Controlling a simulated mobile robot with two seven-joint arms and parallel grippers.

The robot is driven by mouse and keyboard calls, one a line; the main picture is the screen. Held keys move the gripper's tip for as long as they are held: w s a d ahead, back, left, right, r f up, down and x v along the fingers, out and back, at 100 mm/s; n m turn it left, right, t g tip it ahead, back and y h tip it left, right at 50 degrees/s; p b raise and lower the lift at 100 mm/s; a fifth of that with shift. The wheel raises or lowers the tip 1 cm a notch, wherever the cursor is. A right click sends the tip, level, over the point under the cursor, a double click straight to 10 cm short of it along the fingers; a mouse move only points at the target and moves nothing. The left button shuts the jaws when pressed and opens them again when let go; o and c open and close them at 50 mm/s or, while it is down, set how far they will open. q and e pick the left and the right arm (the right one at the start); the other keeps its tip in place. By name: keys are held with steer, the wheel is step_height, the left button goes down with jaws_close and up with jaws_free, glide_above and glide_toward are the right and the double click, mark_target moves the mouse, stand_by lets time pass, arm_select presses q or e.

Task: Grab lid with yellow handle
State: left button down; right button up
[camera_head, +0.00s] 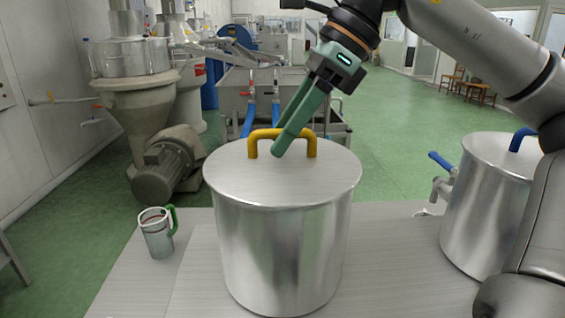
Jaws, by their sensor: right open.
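The round metal lid (235,180) with a yellow handle (311,143) sits on a large metal pot (280,255) in the middle of the table. My right gripper (285,142) reaches down from the upper right to the handle. Its green fingers are open and cover part of the handle's bar in this view. I cannot tell whether they touch the handle. The left gripper is not in view.
A metal mug (157,238) with a green handle stands at the table's left. A second metal pot (482,205) with a blue handle and a blue-levered tap stands at the right, partly behind my arm. Bare tabletop (395,270) lies between the pots.

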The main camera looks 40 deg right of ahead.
steer(key=shift+w+a+f, duration=0.15)
steer(key=shift+a+f, duration=0.05)
steer(key=shift+f, duration=0.2)
steer(key=shift+c, duration=0.2)
jaws_close()
steer(key=shift+r, duration=0.1)
stand_by(0.9)
